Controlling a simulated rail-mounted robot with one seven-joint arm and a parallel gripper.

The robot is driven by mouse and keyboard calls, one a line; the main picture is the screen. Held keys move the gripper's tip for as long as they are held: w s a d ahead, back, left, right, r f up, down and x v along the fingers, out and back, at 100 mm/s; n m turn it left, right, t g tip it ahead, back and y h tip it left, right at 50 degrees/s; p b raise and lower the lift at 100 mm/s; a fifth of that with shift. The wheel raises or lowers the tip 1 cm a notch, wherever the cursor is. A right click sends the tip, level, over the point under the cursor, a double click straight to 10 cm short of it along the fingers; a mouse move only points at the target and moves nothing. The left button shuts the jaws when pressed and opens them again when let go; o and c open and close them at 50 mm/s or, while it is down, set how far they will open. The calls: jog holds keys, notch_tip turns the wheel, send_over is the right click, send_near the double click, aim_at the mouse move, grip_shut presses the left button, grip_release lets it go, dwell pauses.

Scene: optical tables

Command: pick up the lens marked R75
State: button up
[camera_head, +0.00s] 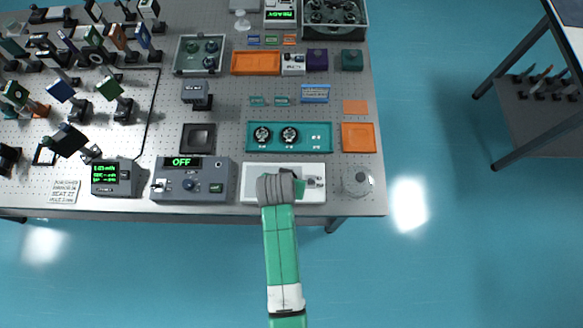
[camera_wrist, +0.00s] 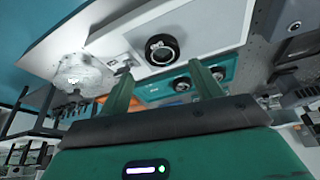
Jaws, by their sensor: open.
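A white tray (camera_head: 251,185) lies at the table's front edge, largely under my arm in the head view. In the wrist view a black-ringed lens (camera_wrist: 161,50) sits on this white tray (camera_wrist: 215,24). A teal tray (camera_head: 315,138) behind it holds two more dark-ringed lenses, a left one (camera_head: 262,134) and a right one (camera_head: 289,135). No R75 marking is readable on any lens. My gripper (camera_wrist: 163,88) is open, its two green fingers apart with nothing between them. The lens on the white tray appears beyond the fingertips. The head view hides the fingertips behind my arm.
A clear round glass piece (camera_head: 357,181) stands right of the white tray. A grey box reading OFF (camera_head: 194,180) stands close on its left. Orange trays, small boxes and several mounted optics fill the table behind. Open floor lies in front and to the right.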

jog(key=x, duration=0.7)
jog(key=shift+w+a+b, duration=0.15)
jog(key=shift+w+b, duration=0.05)
jog(key=shift+b, duration=0.15)
jog(key=c, duration=0.8)
jog(key=shift+r, duration=0.15)
